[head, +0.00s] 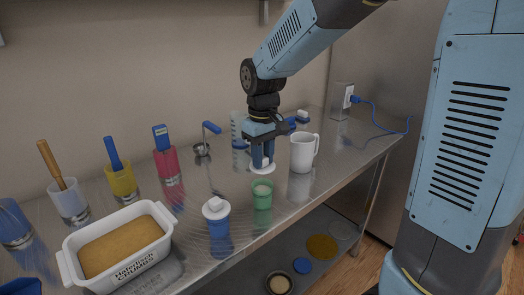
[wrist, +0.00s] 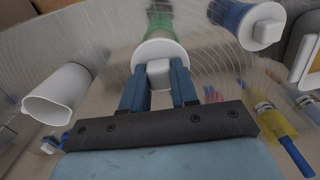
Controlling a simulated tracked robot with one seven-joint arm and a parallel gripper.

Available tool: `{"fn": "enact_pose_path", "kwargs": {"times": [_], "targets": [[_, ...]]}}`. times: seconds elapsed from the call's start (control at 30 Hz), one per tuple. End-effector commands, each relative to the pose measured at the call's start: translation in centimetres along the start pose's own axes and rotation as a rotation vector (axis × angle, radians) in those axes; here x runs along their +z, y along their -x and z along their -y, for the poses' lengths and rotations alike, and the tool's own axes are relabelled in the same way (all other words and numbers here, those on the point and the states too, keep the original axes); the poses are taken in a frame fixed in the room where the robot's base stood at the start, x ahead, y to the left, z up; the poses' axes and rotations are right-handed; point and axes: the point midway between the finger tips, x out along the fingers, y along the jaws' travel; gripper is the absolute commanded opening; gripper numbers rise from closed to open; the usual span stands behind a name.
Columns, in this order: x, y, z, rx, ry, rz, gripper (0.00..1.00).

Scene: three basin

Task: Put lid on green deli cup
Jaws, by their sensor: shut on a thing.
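My gripper (head: 263,163) is shut on the knob of a white round lid (head: 262,169), seen also in the wrist view (wrist: 159,50). The green deli cup (head: 262,197) stands upright on the metal table, just in front of and below the lid in the head view. Its top looks open, with something pale inside. In the wrist view the green cup (wrist: 160,17) shows beyond the lid, which hides part of it. The lid appears apart from the cup.
A blue cup with a white lid (head: 217,215) stands left of the green cup. A white mug (head: 302,153) stands close right of my gripper. A white tub of crumbs (head: 70,265) and several utensil cups, including a yellow one (head: 122,181), are at the left.

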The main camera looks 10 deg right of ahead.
Motion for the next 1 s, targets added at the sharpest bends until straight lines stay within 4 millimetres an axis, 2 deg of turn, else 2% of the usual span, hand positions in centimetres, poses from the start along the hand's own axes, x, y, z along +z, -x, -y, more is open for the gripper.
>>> {"fn": "enact_pose_path", "kwargs": {"times": [0.5,1.0], "targets": [[0.0,-3.9,0.2,0.000,0.004,0.002,0.00],[-0.1,-4.6,0.3,0.000,0.005,0.000,0.00]]}}
